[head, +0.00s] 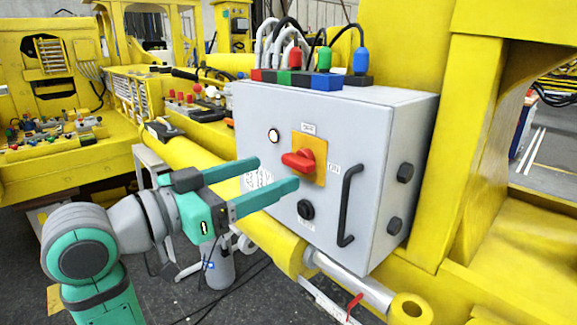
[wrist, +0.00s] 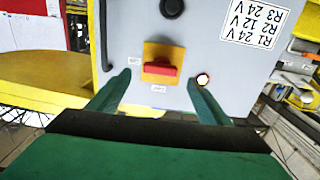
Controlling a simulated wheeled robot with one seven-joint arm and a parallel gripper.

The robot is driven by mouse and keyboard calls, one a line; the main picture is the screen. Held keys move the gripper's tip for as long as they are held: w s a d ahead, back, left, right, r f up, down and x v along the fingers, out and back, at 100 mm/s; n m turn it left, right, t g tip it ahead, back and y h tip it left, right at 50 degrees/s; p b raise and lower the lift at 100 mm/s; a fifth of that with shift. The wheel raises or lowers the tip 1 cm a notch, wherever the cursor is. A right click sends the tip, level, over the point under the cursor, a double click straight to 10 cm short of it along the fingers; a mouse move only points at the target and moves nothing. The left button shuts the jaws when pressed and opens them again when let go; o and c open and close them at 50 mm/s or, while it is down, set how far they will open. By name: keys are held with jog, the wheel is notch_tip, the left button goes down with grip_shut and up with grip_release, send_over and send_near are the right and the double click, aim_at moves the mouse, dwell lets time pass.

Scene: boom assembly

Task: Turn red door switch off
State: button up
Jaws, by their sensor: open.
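The red door switch (head: 299,161) is a red rotary handle on a yellow square plate (head: 309,150) on the front of a grey control box (head: 360,110). Its handle lies roughly level, in line with the "ON" label (head: 333,168) at its right. My gripper (head: 279,174) is open and empty, its two green fingers pointing at the box, just left of the switch. In the wrist view the switch (wrist: 159,70) shows between and beyond the two fingertips (wrist: 158,80). The fingers appear apart from the handle.
A black door handle (head: 349,205) stands out right of the switch. A black knob (head: 305,209) sits below it and a white lamp (head: 273,135) at upper left. Cables with coloured plugs (head: 322,60) rise from the box top. A yellow cylinder (head: 205,165) runs beside the box.

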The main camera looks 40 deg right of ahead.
aim_at(292, 165)
jog(key=shift+w+d, duration=0.15)
jog(key=shift+d, duration=1.4)
jog(key=shift+w+d, duration=0.1)
jog(key=shift+d, duration=1.4)
jog(key=c, duration=1)
